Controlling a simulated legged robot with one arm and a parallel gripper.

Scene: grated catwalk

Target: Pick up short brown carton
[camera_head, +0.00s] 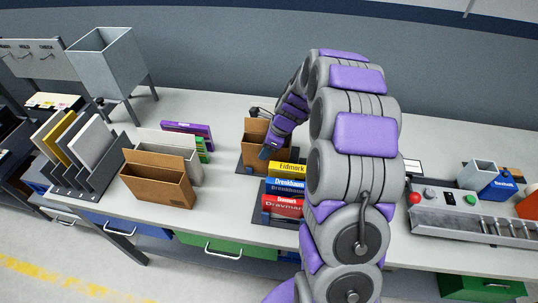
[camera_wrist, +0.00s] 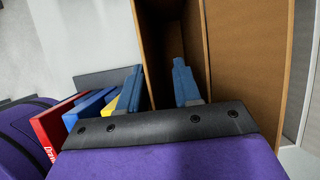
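A brown open-topped carton (camera_head: 254,130) stands at the middle of the bench, behind the row of boxed books. A second, wider brown carton (camera_head: 157,184) stands to the left. My gripper (camera_head: 268,150) is at the middle carton, whose right side is partly hidden by my arm. In the wrist view my gripper (camera_wrist: 156,78) has its two blue fingers apart. One finger is outside the carton's left wall and the other is inside its opening. The carton's opposite wall (camera_wrist: 246,60) lies well to the right of the fingers. No finger clearly presses on the wall.
Red, blue and yellow boxes (camera_head: 284,190) stand in a dark holder close in front of the carton. A slotted rack (camera_head: 82,165) and a metal hopper (camera_head: 108,60) are at left. A control panel (camera_head: 470,212) is at right. Bench near the left front is clear.

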